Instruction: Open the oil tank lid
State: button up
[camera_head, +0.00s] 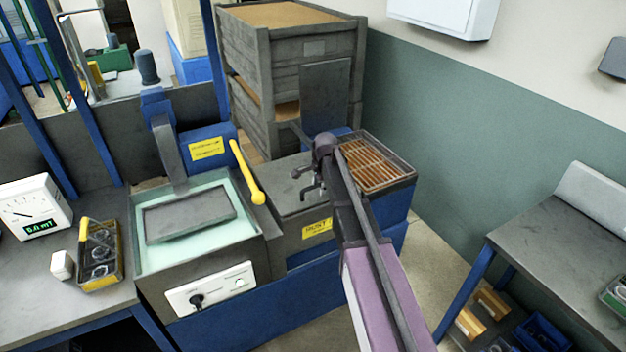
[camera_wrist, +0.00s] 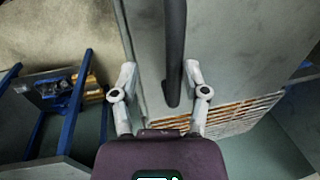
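The flat grey lid (camera_head: 285,180) lies on the middle section of the blue machine, beside the slatted grate. In the wrist view, the grey lid surface (camera_wrist: 232,45) fills the upper right, with a dark bar handle (camera_wrist: 174,45) running down across it. My gripper (camera_wrist: 160,78) is open, its two fingers on either side of the bar. The bar lies nearer the right finger; whether either finger touches it I cannot tell. In the head view, my gripper (camera_head: 310,183) is over the lid, and my arm hides part of it.
The orange-brown grate (camera_head: 378,163) lies right of my gripper. A tank of green liquid (camera_head: 160,257) with a grey plate (camera_head: 190,214) and a yellow lever (camera_head: 247,172) stand to the left. Wooden crates (camera_head: 290,60) rise behind. A side table (camera_head: 560,250) stands at right.

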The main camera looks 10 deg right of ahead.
jog(key=shift+s+r+p, duration=0.15)
jog(key=shift+r+p, duration=0.5)
jog(key=shift+s+d+r+p, duration=0.1)
jog(key=shift+s+r+p, duration=0.05)
jog(key=shift+r+p, duration=0.75)
jog(key=shift+s+d+r+p, duration=0.1)
jog(key=shift+s+r+p, duration=0.05)
jog(key=shift+r+p, duration=0.75)
jog(key=shift+s, duration=0.1)
jog(key=s+n+g, duration=0.2)
jog(key=s+n, duration=1.2)
jog(key=s, duration=1.3)
jog(key=shift+s+a+f+h, duration=0.15)
jog(key=shift+s+f+h, duration=0.05)
jog(key=shift+s+h, duration=0.15)
grip_shut()
